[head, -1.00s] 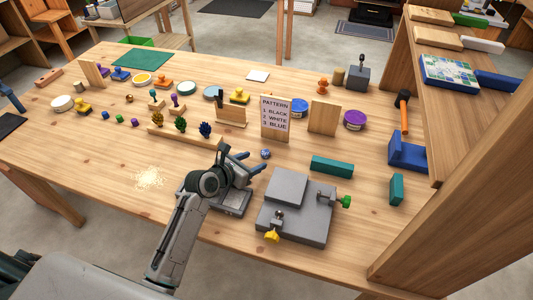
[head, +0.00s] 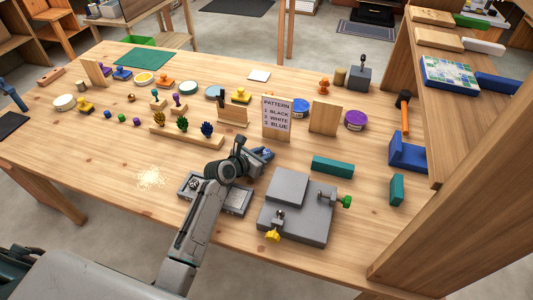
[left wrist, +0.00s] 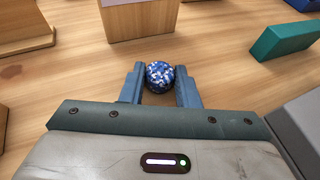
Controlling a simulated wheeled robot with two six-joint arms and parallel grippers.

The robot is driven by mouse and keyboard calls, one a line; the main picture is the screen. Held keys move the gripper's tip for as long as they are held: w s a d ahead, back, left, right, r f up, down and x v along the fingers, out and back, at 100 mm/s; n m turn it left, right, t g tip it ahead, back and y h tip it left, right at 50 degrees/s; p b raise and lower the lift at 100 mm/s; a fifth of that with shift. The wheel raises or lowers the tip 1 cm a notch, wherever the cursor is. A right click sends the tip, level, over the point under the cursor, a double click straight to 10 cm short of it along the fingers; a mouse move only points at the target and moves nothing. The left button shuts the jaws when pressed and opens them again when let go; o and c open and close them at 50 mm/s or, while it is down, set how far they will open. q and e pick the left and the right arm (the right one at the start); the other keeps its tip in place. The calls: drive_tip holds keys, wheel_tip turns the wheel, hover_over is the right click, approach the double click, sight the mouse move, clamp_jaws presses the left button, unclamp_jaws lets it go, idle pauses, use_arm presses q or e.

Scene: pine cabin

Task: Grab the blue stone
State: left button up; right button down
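The blue stone, a small round blue ball with white flecks, shows in the left wrist view (left wrist: 160,76). It sits on the wooden table between the two fingers of my left gripper (left wrist: 160,84). My right gripper is not in view.
The pattern sign (head: 277,117) stands just behind the gripper. A grey block fixture (head: 297,205) with a yellow knob and a teal block (head: 332,166) are to the right. A grey tray (head: 236,200) lies under my arm. A wooden rack (head: 187,137) is to the left.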

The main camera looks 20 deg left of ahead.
use_arm(q)
drive_tip(key=shift+c, duration=1.4)
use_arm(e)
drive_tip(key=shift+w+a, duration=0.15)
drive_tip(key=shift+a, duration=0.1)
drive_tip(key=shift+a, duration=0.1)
use_arm(q)
drive_tip(key=shift+r, duration=0.15)
